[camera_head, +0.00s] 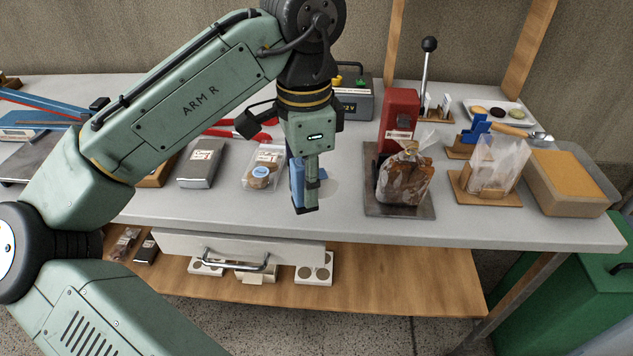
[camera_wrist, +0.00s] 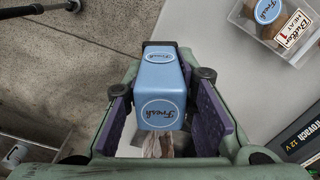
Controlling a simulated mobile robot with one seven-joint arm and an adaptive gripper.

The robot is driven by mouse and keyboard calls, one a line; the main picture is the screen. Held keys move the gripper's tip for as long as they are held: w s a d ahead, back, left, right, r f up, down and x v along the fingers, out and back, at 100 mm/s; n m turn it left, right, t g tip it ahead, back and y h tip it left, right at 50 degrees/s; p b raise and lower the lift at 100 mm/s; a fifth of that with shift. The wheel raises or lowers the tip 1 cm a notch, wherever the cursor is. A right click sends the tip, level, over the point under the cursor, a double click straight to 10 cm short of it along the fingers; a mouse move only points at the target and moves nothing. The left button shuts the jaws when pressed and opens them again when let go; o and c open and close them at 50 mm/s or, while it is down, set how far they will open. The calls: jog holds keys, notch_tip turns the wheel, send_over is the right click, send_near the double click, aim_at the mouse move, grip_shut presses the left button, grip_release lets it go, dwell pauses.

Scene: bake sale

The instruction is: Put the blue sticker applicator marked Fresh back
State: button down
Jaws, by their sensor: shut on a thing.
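The blue sticker applicator (camera_wrist: 160,85) has "Fresh" in an oval on its top face and again on its end. My gripper (camera_wrist: 165,112) is shut on it, with a purple pad on each side of it. In the head view, my gripper (camera_head: 306,200) points down over the front part of the counter, and the blue applicator (camera_head: 296,182) shows partly behind its fingers. I cannot tell whether the applicator touches the counter. A clear box (camera_head: 264,168) with a round blue sticker lies to its left; that sticker reads "Fresh" in the wrist view (camera_wrist: 267,11).
Right of my gripper stand a bagged loaf (camera_head: 404,178) on a dark plate by a red device (camera_head: 399,112), and a clear bag (camera_head: 492,165) on a wooden stand. The drawer (camera_head: 240,247) below has a metal handle.

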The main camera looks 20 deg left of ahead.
jog(key=w, duration=0.3)
jog(key=shift+w+f, duration=0.2)
jog(key=shift+w, duration=0.1)
jog(key=shift+f+p, duration=0.3)
jog(key=shift+f, duration=1.45)
jog(key=shift+f, duration=0.15)
jog(key=c, duration=1.3)
grip_release()
notch_tip(320, 180, up, 12)
jog(key=shift+r+p, duration=0.15)
jog(key=shift+p, duration=0.15)
